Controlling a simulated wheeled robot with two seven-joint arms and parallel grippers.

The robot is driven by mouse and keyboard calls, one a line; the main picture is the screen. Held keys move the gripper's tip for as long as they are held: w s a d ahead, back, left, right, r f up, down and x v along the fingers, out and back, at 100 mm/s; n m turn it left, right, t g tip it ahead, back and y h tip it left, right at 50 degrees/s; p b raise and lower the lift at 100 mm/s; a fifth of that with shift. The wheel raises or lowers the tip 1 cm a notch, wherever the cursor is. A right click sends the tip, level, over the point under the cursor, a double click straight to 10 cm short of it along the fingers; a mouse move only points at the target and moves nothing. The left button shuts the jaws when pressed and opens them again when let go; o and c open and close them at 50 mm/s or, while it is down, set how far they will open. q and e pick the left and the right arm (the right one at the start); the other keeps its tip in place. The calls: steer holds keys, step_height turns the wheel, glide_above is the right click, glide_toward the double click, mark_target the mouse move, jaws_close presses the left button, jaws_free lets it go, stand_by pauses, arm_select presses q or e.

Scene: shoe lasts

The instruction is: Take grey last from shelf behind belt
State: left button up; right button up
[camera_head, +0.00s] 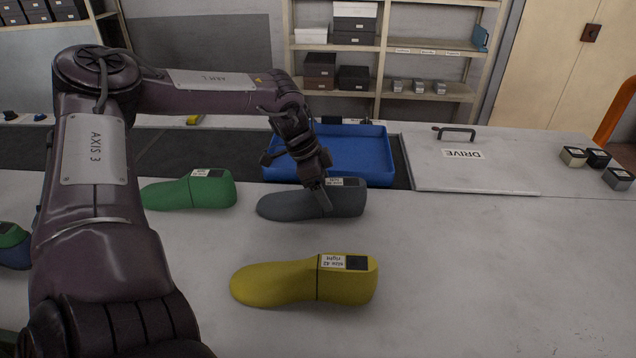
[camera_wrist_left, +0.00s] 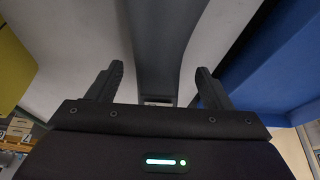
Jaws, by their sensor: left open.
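The grey last (camera_head: 285,206) lies on the pale worktop, on the near side of the dark belt and the blue tray. Its heel end, with a label and a black patch, is to the right. My left gripper (camera_head: 325,202) is over the last from above, close to its middle. In the left wrist view the grey last (camera_wrist_left: 165,45) runs between the two parted fingers of my left gripper (camera_wrist_left: 160,72), with a gap visible on each side. The fingers are open. My right gripper is not in view.
A green last (camera_head: 190,191) lies to the left and a yellow last (camera_head: 285,283) lies nearer. The blue tray (camera_head: 378,160) stands just behind the grey last. A DRIVE cover (camera_head: 470,172) with a handle is at right. The right front worktop is clear.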

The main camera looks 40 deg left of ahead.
arm_select(q)
steer(key=shift+d+f, duration=0.15)
steer(key=shift+f, duration=0.1)
steer(key=shift+c, duration=0.2)
steer(key=c, duration=1.4)
steer(key=shift+w+r, duration=0.1)
steer(key=shift+c, duration=0.2)
steer(key=shift+r, duration=0.15)
